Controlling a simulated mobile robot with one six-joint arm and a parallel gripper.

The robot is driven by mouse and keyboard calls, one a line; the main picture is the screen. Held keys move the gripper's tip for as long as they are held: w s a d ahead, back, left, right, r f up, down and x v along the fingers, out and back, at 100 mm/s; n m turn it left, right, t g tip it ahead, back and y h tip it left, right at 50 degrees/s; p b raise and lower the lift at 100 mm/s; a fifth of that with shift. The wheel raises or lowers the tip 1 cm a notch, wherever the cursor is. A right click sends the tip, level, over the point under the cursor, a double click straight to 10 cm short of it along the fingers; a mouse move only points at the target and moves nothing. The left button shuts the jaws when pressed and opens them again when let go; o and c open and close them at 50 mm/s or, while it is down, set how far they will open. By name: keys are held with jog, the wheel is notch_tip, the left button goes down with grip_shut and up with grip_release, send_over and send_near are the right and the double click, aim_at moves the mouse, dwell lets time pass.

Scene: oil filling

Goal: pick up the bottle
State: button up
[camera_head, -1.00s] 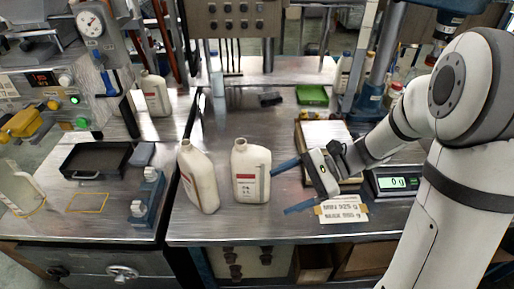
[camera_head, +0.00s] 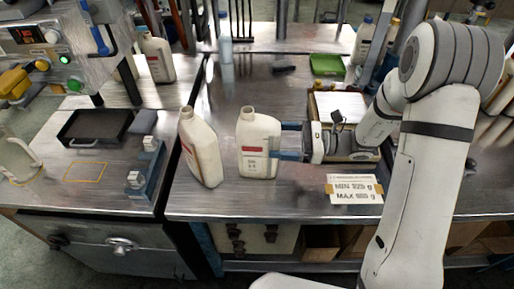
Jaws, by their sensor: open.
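A white bottle with a red and white label (camera_head: 256,150) stands upright near the middle of the metal table. My gripper (camera_head: 279,141) is level with it at its right side, with its blue fingers pointing left. The fingers are apart, one at the far side of the bottle and one across the near side of its right edge. The far fingertip is partly hidden by the bottle. I cannot tell whether either finger touches it. A second white bottle (camera_head: 201,150) stands close to its left, turned at an angle.
A MIN/MAX sign (camera_head: 354,189) lies near the front edge. A green tray (camera_head: 326,65) is at the back. On the left bench are a black tray (camera_head: 92,137), a blue fixture (camera_head: 146,170) and another white bottle (camera_head: 158,60). Bare table lies behind the bottles.

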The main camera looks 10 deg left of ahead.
aim_at(263, 138)
jog(key=a, duration=0.2)
jog(key=s+a, duration=0.1)
jog(key=a, duration=0.1)
jog(key=shift+a+r+p, duration=0.15)
jog(key=shift+a+p, duration=0.15)
jog(key=shift+a, duration=0.1)
jog(key=shift+c, duration=0.5)
jog(key=c, duration=1)
